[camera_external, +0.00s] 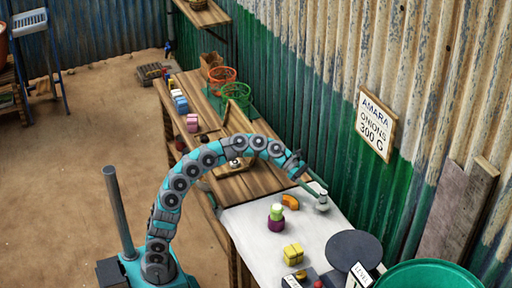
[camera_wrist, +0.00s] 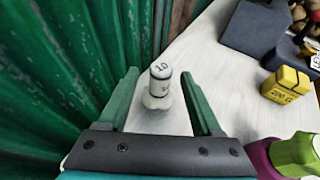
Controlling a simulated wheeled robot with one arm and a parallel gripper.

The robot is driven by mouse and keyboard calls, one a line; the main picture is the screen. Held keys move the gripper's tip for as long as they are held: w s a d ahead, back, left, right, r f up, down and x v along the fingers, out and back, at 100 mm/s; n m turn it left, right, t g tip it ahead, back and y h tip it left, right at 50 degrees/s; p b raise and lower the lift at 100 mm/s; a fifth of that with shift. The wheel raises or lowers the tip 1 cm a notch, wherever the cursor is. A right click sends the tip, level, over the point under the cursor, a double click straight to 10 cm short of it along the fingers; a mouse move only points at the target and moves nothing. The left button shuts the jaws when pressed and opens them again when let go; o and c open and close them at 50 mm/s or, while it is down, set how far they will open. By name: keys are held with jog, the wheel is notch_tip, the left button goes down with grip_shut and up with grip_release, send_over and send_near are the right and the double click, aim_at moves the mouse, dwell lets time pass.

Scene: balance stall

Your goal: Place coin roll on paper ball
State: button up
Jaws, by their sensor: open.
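A pale upright cylinder marked 10 (camera_wrist: 161,71), which looks like the coin roll, shows between my fingers in the wrist view. It seems to rest on a whitish, wider, lumpy piece (camera_wrist: 157,98) that looks like the paper ball; the exact contact is hard to see. In the external view the pale stack (camera_external: 322,202) is small, near the wall side of the white tabletop. My gripper (camera_wrist: 158,76) is open, with one green finger on each side of the stack and gaps visible on both sides. It also shows in the external view (camera_external: 317,189).
A green piece (camera_wrist: 296,152) on a purple one (camera_wrist: 263,160) stands close to the right finger. A yellow block (camera_wrist: 288,86) and a dark blue block (camera_wrist: 256,28) lie farther off. An orange piece (camera_external: 290,202) lies nearby. The green corrugated wall (camera_wrist: 60,70) is close on the left.

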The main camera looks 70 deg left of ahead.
jog(key=p+v, duration=0.1)
jog(key=v, duration=0.7)
jog(key=shift+a+r, duration=0.2)
jog(key=shift+a, duration=0.05)
jog(key=shift+s, duration=0.15)
jog(key=s+d+m+g+p, duration=0.1)
jog(key=s+d+m, duration=0.25)
jog(key=s, duration=0.35)
jog(key=s+d+m+g+y+p, duration=0.1)
jog(key=s+d+m+g, duration=0.15)
jog(key=s+m, duration=0.35)
jog(key=s+d+m+g+p, duration=0.1)
jog(key=s+d+m, duration=0.3)
jog(key=s, duration=0.4)
jog(key=s+a+f+m+y+p, duration=0.1)
jog(key=s+a+m+y, duration=0.1)
jog(key=s, duration=0.7)
jog(key=s+a+f+m+g+y+p, duration=0.1)
jog(key=s+a+f+m+y, duration=0.3)
jog(key=a+f, duration=0.7)
jog(key=s+a+f+m+g+y+p, duration=0.1)
jog(key=s+a+f+m+y, duration=0.3)
jog(key=s+a+f, duration=0.5)
jog(key=a+f+g, duration=0.1)
jog(key=a+f, duration=0.2)
jog(key=f, duration=0.2)
jog(key=shift+s+a+f+g+y, duration=0.2)
jog(key=shift+a+f+g+y, duration=0.1)
jog(key=shift+f+g, duration=0.05)
